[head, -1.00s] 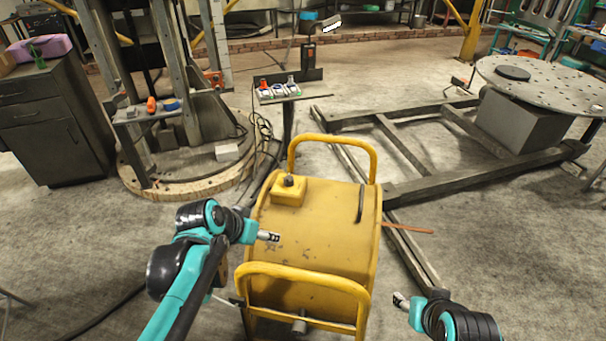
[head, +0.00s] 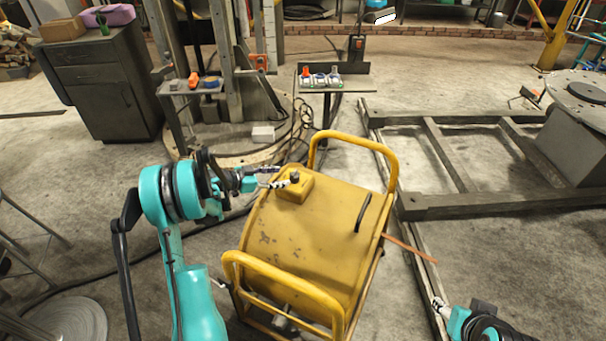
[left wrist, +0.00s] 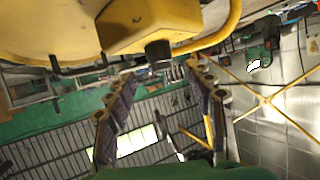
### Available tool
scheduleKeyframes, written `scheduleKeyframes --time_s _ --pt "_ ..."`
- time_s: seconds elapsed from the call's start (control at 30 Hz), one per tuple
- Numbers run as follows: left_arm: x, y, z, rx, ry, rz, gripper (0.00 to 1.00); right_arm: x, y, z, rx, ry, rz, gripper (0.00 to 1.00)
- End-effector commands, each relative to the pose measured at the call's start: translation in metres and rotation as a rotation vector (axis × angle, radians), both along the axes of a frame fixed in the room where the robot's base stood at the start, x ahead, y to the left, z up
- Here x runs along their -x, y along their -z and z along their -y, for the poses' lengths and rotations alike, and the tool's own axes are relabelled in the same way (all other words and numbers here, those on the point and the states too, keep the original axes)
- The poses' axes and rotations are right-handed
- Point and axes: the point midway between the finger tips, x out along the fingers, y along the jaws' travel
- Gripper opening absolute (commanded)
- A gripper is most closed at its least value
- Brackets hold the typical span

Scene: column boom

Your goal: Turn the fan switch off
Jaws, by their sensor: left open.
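The yellow drum fan (head: 310,235) stands on the floor in the middle of the head view. A yellow switch box (head: 293,190) sits on its upper far left part, with a small black knob (head: 295,176) on top. My left gripper (head: 277,176) is open and empty just left of the knob, its fingers pointing at it. In the left wrist view the box (left wrist: 150,22) and dark knob (left wrist: 158,51) show just ahead of the spread fingers (left wrist: 160,72). Contact cannot be told. My right gripper (head: 438,304) is at the lower right, away from the fan.
Yellow tube handles (head: 285,285) rise at the fan's near and far ends. A dark metal floor frame (head: 450,205) lies to the right. A small stand with coloured items (head: 322,80) and a dark cabinet (head: 105,85) are behind. Cables run across the floor at left.

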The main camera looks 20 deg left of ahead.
Motion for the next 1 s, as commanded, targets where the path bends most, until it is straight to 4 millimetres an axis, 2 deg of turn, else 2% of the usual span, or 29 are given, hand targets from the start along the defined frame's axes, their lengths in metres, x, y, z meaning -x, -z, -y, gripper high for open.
scheduleKeyframes --time_s 0.43,0.6,0.83,0.87,1.0 --pt "-0.048 0.027 0.035 0.000 0.002 0.001 0.53 0.000 0.023 0.000 0.000 0.000 0.000 0.51" --pt "-0.056 0.030 0.041 0.000 0.000 0.000 0.53 0.000 0.025 0.000 0.000 0.000 0.000 0.51" --pt "-0.057 0.029 0.041 0.000 0.000 0.000 0.53 0.000 0.025 0.000 0.000 0.000 0.000 0.51" --pt "-0.057 0.029 0.041 0.000 0.000 0.000 0.51 0.000 0.025 0.000 0.000 0.000 0.000 0.51" --pt "-0.057 0.029 0.041 0.000 0.000 0.000 0.14 0.000 0.025 0.000 0.000 0.000 0.000 0.51"
